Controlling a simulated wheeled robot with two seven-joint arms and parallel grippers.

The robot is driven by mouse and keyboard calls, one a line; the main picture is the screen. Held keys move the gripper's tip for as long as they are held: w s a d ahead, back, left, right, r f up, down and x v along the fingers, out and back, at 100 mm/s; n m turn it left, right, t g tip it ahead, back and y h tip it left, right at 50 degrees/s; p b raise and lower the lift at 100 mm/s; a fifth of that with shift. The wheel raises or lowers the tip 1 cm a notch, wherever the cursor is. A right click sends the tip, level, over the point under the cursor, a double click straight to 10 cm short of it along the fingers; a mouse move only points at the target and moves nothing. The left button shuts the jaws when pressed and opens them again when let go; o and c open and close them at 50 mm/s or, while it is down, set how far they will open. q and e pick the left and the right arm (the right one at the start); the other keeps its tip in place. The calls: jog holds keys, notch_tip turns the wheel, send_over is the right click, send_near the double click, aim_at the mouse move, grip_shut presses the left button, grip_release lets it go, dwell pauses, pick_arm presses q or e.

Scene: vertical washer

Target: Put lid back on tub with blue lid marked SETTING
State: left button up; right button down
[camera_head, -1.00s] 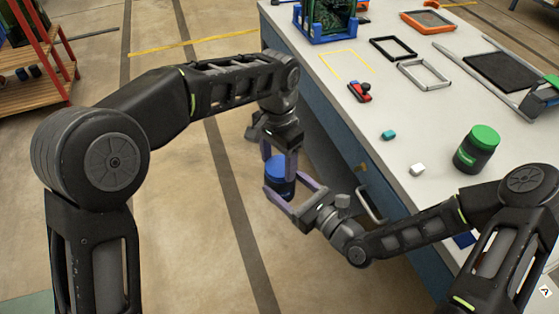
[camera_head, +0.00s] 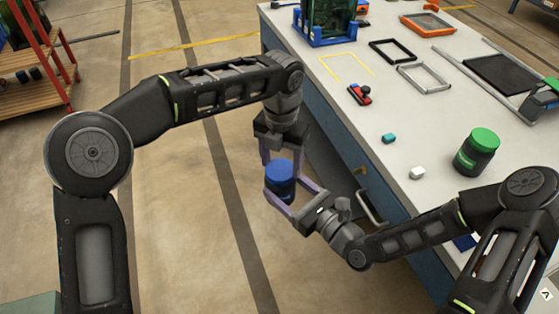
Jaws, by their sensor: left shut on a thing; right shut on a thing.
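The word SETTING is too small to read. My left gripper (camera_head: 279,159) points down from above and is shut on the blue lid. My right gripper (camera_head: 284,192) reaches in from the right, lower down, and is shut around the tub's body. The lid's far side is hidden.
A dark jar with a green lid (camera_head: 478,152) stands on the white bench (camera_head: 440,125). A teal block (camera_head: 389,138), a white block (camera_head: 417,172) and a red-and-black part (camera_head: 360,94) lie nearer its left edge.

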pick_arm(q)
jog(key=shift+m, duration=0.8)
jog(key=o, duration=1.3)
jog(key=shift+r, duration=2.3)
jog(key=shift+c, duration=0.4)
